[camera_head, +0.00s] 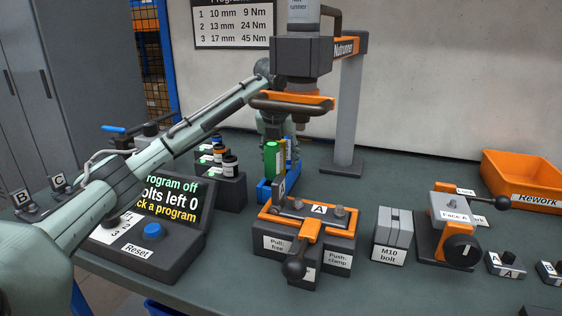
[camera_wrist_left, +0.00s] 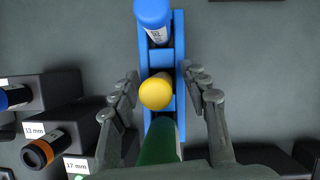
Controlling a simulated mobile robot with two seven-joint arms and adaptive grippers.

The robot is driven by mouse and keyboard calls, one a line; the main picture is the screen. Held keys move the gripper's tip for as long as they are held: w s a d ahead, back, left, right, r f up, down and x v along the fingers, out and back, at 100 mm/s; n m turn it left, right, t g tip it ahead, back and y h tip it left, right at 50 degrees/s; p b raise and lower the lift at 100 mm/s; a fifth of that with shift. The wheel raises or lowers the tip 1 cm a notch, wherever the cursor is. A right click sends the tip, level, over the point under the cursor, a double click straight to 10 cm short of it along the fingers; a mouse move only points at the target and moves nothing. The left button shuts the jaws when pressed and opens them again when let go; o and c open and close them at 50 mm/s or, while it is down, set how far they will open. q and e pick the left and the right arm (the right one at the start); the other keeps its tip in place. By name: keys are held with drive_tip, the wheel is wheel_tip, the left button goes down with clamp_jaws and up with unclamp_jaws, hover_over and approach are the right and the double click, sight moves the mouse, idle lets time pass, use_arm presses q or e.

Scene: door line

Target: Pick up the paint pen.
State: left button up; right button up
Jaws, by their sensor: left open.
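A blue rack (camera_head: 264,190) on the bench holds several upright cylinders, with a green one (camera_head: 272,158) in front. In the left wrist view the rack (camera_wrist_left: 180,65) holds a blue cylinder (camera_wrist_left: 153,12), a yellow-capped one (camera_wrist_left: 156,92) that looks like the paint pen, and a green one (camera_wrist_left: 160,142). My left gripper (camera_wrist_left: 160,82) is open above the rack, one finger on each side of the yellow cap, with gaps to both. In the head view the left gripper (camera_head: 288,150) is partly hidden behind the green cylinder and the nutrunner.
The nutrunner (camera_head: 300,55) stands close above my left arm. A clamp fixture (camera_head: 318,210) is in front of the rack. A socket holder (camera_head: 228,188) and a control box (camera_head: 152,250) stand to the left. An orange Rework bin (camera_head: 525,175) is at the right.

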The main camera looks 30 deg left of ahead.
use_arm(q)
drive_tip(key=shift+c, duration=0.6)
clamp_jaws()
drive_tip(key=shift+r, duration=0.2)
